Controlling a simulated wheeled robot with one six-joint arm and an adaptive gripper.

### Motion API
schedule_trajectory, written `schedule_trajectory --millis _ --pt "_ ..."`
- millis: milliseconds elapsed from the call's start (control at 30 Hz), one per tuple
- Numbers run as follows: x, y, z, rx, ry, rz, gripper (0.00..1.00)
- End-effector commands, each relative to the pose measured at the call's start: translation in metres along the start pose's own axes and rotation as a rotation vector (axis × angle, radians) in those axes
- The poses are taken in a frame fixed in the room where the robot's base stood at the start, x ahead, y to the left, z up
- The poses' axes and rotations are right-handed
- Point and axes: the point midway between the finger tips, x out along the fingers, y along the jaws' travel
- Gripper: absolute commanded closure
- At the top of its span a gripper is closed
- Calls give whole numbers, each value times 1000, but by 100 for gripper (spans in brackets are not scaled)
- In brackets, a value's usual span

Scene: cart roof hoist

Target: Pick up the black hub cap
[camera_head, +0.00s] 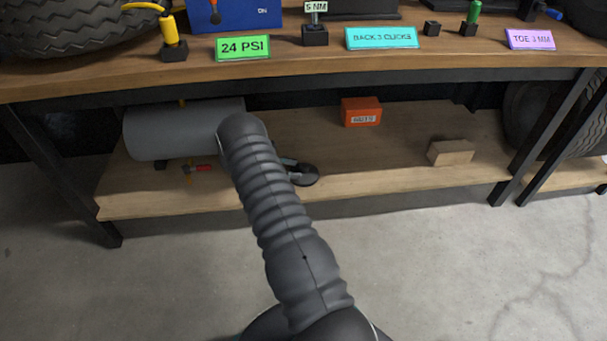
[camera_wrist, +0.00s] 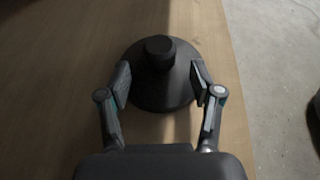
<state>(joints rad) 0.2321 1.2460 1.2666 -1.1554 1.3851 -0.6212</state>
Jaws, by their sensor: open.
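The black hub cap (camera_wrist: 160,92) is a round dark disc with a raised knob in its middle. It lies flat on the wooden lower shelf (camera_wrist: 60,80) in the wrist view. My gripper (camera_wrist: 159,82) is open, its two fingers on either side of the knob and over the disc. I cannot tell whether the fingers touch it. In the head view the hub cap (camera_head: 305,176) shows near the shelf's front edge, partly hidden by my arm and fingers.
A grey cylinder (camera_head: 170,130) lies on the shelf at left, with a small red-headed tool (camera_head: 197,168) before it. An orange box (camera_head: 361,112) and a tan block (camera_head: 451,152) stand right. The bench top (camera_head: 300,64) overhangs the shelf. Table legs flank it.

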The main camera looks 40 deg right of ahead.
Motion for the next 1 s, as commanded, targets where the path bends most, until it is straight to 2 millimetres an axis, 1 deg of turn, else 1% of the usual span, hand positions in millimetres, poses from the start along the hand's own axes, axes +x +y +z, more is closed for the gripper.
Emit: schedule_trajectory --millis 33,100,167,400,433,467,500,567,600,667,700,1000 --pt "8 -1 2 -1 0 -1 35" --pt "18 -1 1 -2 0 -2 35" --pt "24 -1 1 -2 0 -2 35" --pt "26 0 1 -2 0 1 35" --pt "26 0 1 -1 0 1 40" --pt "26 0 1 -1 0 1 48" --pt "26 0 1 -1 0 1 58" --pt "26 0 1 -1 0 1 73" --pt "26 0 1 -1 0 1 83" --pt "26 0 1 -1 0 1 98" --pt "25 0 1 -1 0 1 100" --pt "25 0 2 -1 0 1 100"
